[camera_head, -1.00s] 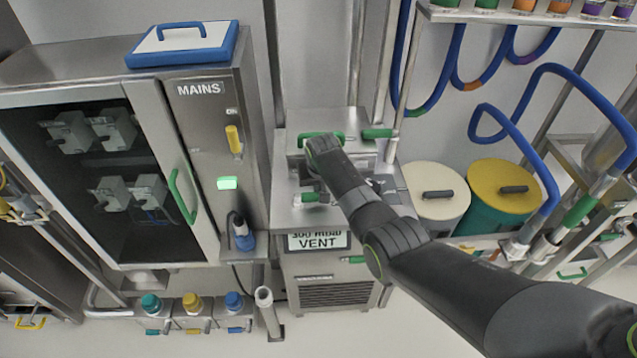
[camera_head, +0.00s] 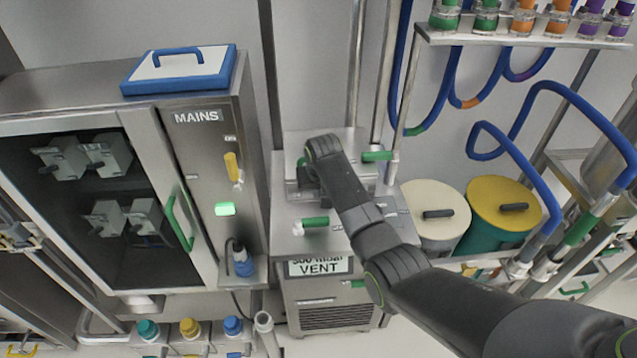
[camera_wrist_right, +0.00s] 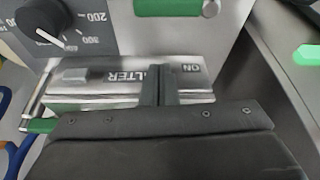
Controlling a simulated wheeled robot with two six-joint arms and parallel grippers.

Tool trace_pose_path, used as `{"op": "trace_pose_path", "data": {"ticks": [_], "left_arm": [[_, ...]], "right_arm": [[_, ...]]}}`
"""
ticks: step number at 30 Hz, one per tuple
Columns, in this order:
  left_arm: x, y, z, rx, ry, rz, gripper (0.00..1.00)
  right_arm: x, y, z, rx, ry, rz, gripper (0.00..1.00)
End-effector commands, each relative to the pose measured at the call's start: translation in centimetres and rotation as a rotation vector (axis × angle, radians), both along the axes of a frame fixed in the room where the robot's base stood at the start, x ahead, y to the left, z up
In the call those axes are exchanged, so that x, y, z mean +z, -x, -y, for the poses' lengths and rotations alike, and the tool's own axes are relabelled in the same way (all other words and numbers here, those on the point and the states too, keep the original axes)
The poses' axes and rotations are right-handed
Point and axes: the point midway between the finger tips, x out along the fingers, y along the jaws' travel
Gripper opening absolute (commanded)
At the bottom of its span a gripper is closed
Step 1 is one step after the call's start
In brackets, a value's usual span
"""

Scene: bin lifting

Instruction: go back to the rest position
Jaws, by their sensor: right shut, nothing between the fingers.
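My right arm reaches in from the lower right of the head view to the steel VENT unit (camera_head: 330,295). My right gripper (camera_head: 306,174) is small and mostly hidden behind its own wrist, over the top of the unit. In the right wrist view its dark fingers (camera_wrist_right: 160,86) are together and empty, in front of a steel block (camera_wrist_right: 100,82) with upside-down lettering that ends in "LTER" and "ON". I cannot tell whether the fingertips touch the block. My left gripper is not in view.
A MAINS cabinet (camera_head: 199,150) with a green handle (camera_head: 180,223) stands left of the arm. White (camera_head: 437,200) and yellow-lidded (camera_head: 503,203) drums stand to the right. A jar shelf (camera_head: 530,38) and blue hoses (camera_head: 580,105) are above. A black dial (camera_wrist_right: 42,18) is near the fingers.

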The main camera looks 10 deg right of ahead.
Motion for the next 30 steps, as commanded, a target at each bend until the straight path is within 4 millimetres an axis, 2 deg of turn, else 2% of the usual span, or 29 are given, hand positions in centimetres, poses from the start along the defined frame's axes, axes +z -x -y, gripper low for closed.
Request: {"op": "trace_pose_path", "data": {"ticks": [4,10,17,20,23,26,30], "left_arm": [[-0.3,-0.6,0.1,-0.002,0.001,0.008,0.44],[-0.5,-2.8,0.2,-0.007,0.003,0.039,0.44],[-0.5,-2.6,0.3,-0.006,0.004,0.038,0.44],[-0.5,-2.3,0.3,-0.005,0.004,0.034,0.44],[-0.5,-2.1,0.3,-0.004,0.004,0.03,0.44],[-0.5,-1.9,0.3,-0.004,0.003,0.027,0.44],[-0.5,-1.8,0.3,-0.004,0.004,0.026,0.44]], "right_arm": [[1.7,0.6,-0.1,0.0,-0.001,0.003,0.0],[3.3,1.2,-0.1,0.0,0.0,0.001,0.0],[3.8,1.4,-0.1,0.0,0.0,0.0,0.0],[3.1,1.9,0.4,-0.006,-0.002,-0.003,0.0],[1.3,3.5,1.9,-0.019,-0.007,-0.005,0.0],[-1.2,6.2,4.1,-0.037,-0.012,-0.007,0.0],[-4.3,11.1,7.4,-0.064,-0.01,-0.004,0.0]]}}
